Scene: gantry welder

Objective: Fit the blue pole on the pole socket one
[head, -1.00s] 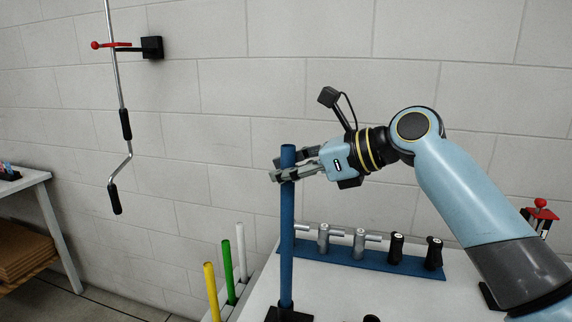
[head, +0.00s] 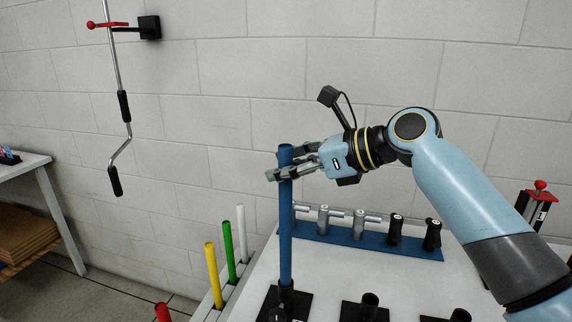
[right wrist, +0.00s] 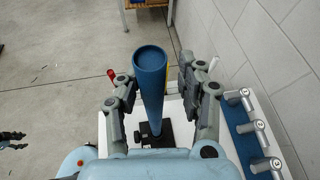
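The blue pole (head: 286,215) stands upright, its lower end at the collar of a black square base (head: 297,306) on the bench. How deep it sits is hard to tell. My right gripper (head: 286,165) is around the pole just below its top. In the right wrist view, its fingers lie on both sides of the pole (right wrist: 150,92), with a visible gap on the right; it looks open. A dark piece at the left edge of that view may be my left gripper (right wrist: 11,138); its state cannot be made out.
More black sockets (head: 369,306) stand to the right at the bench front. A blue rack (head: 375,246) with several tools lies behind. Yellow (head: 213,275), green (head: 229,250) and white (head: 241,232) poles stand left. A crank (head: 122,105) hangs on the wall.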

